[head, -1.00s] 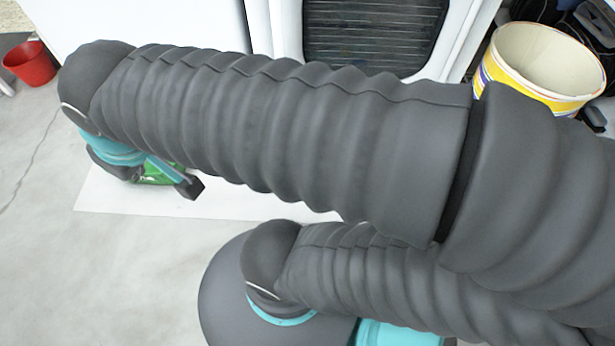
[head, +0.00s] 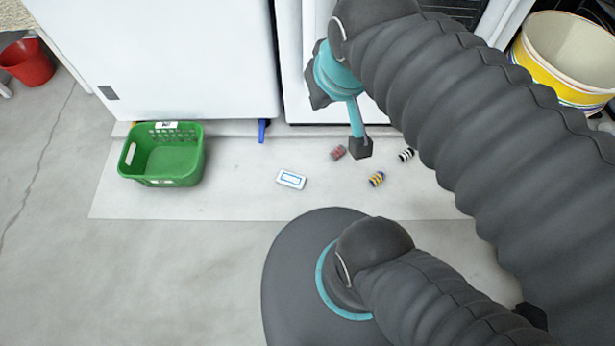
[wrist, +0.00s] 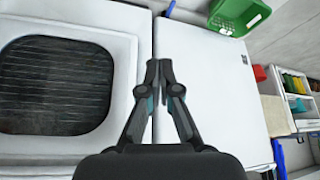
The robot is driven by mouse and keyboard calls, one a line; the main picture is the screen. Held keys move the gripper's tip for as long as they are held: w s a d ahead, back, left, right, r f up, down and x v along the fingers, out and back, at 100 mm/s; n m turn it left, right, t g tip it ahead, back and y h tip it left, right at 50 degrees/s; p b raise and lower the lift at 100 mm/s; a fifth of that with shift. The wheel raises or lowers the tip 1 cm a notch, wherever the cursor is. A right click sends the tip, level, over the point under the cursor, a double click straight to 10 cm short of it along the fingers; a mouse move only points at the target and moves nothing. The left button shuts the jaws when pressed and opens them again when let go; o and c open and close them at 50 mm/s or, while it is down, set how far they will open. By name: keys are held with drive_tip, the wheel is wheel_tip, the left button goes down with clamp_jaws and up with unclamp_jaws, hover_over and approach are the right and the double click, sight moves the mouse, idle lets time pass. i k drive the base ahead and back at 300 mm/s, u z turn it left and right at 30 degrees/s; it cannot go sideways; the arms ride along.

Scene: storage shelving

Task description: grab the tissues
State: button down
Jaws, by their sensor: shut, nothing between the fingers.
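The tissues appear to be the small white pack with blue markings (head: 291,179), lying flat on the pale floor mat in the head view. Nothing touches the pack. I do not make it out in the wrist view. My gripper (wrist: 159,68) is shut and empty in the wrist view, in front of white appliance fronts.
A green basket (head: 163,181) stands left of the pack, seemingly empty. A reddish item (head: 338,152), a yellow-blue item (head: 377,179) and a black-white item (head: 406,155) lie to the right. White cabinets (head: 165,60) stand behind. A red bucket (head: 28,63) is far left, a yellow-white bucket (head: 560,60) upper right.

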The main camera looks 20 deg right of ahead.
sight(294, 181)
drive_tip(key=u, duration=2.45)
drive_tip(key=i, duration=2.6)
drive_tip(key=z, duration=3.7)
drive_tip(key=i, duration=0.5)
drive_tip(key=u, duration=0.05)
